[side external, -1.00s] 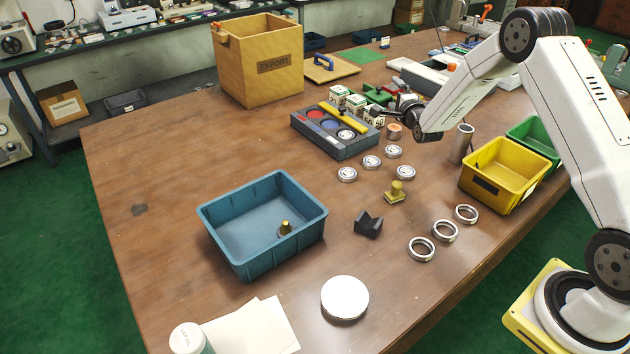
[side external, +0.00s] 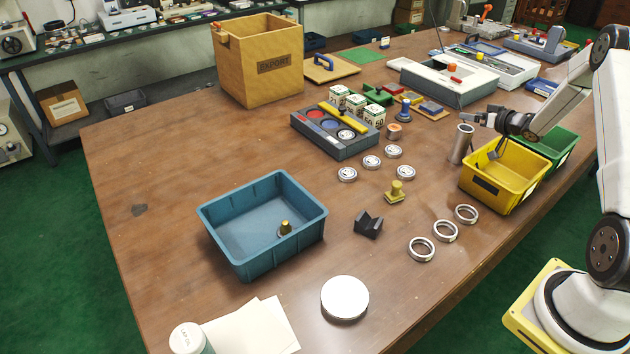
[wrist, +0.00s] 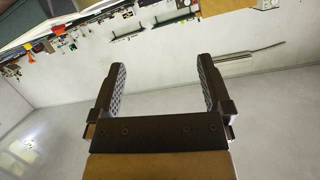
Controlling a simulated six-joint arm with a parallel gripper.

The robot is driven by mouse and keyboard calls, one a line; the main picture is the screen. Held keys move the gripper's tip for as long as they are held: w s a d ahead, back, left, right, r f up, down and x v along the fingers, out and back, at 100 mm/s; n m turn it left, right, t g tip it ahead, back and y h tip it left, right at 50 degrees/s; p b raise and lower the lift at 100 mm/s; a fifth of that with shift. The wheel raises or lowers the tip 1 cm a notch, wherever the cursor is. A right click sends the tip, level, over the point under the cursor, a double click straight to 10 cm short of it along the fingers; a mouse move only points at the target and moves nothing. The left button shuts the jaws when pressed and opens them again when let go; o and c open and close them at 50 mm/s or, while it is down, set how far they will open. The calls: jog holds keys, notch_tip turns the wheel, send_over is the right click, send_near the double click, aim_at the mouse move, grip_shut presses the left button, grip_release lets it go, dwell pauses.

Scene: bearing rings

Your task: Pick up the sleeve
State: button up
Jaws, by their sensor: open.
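The sleeve appears to be the grey metal tube (side external: 461,144), standing upright on the table just left of the yellow bin. Its open top faces up. My gripper (side external: 474,119) is above and slightly right of the tube's top in the side view, reaching in level from the right. I cannot tell how far apart they are in depth. In the wrist view my gripper (wrist: 161,64) is open, with nothing between its two dark fingers. The wrist camera looks at a wall and a tilted room, and the tube does not show there.
The yellow bin (side external: 481,184) and green bin (side external: 557,147) stand close on the right. A copper-coloured ring (side external: 394,131) and several small bearings (side external: 372,162) lie to the left. Steel rings (side external: 445,231) lie in front. A blue bin (side external: 215,233) stands further left, with bare table beyond.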

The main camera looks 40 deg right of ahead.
aim_at(471, 137)
jog(key=s+d+n, duration=0.1)
jog(key=s+f, duration=0.1)
jog(key=s, duration=0.1)
jog(key=s+d+n+g, duration=0.1)
jog(key=shift+s+d+f+n, duration=0.3)
jog(key=shift+s+d+f, duration=0.05)
jog(key=shift+f, duration=0.05)
jog(key=f, duration=0.4)
jog(key=shift+w+a+f, duration=0.15)
jog(key=shift+w+f, duration=0.1)
jog(key=shift+f, duration=0.15)
jog(key=shift+x, duration=1.3)
jog(key=shift+x, duration=2.6)
grip_shut()
jog(key=shift+r, duration=0.15)
